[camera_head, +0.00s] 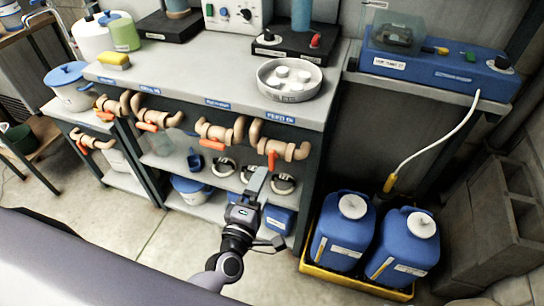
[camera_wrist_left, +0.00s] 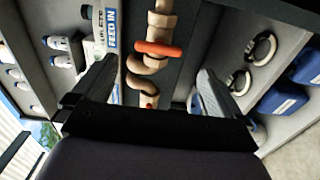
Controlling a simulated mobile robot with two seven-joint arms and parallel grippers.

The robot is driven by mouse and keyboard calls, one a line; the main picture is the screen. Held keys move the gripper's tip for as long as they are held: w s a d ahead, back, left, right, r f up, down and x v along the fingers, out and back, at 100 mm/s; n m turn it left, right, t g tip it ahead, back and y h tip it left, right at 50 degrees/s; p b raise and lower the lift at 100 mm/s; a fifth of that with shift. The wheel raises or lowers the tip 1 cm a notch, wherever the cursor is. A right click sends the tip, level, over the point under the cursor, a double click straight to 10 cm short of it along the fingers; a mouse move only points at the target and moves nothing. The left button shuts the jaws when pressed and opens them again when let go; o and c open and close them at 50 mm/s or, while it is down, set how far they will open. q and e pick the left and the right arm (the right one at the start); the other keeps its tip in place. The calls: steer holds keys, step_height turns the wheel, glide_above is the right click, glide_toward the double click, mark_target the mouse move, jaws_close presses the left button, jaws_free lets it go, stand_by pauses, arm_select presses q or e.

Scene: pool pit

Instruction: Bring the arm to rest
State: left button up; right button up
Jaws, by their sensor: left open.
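My left gripper (camera_head: 257,182) reaches in from the bottom of the head view, in front of the bench shelf. It is open and empty. In the left wrist view its two fingers (camera_wrist_left: 153,88) stand wide apart, with a tan pipe and its orange valve handle (camera_wrist_left: 158,49) showing in the gap beyond them. In the head view this orange handle (camera_head: 271,160) sits just above the fingertips, under the bench edge. I cannot tell whether a finger touches anything. My right gripper is in neither view.
The bench (camera_head: 210,76) carries a round white tray (camera_head: 290,92) and several valves along its front. Its lower shelf holds blue containers and black rings. To the right, two blue jugs (camera_head: 341,240) stand in a yellow tray (camera_head: 357,284). Floor is clear at the lower left.

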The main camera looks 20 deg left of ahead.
arm_select(q)
steer(key=s+a+f+m+g+p, duration=0.1)
steer(key=s+f+m+g, duration=0.1)
steer(key=s+m, duration=0.3)
steer(key=s+a+f+m+g+h, duration=0.1)
steer(key=s+a+m+g, duration=0.1)
steer(key=s+m, duration=0.3)
steer(key=s+a+f+m+g+p, duration=0.1)
steer(key=s+f+m+g, duration=0.1)
steer(key=s+m, duration=0.4)
steer(key=m+g, duration=0.1)
steer(key=m, duration=0.2)
steer(key=shift+a+f+m+g+h+p, duration=0.3)
steer(key=shift+m+p, duration=0.05)
steer(key=shift+m, duration=0.05)
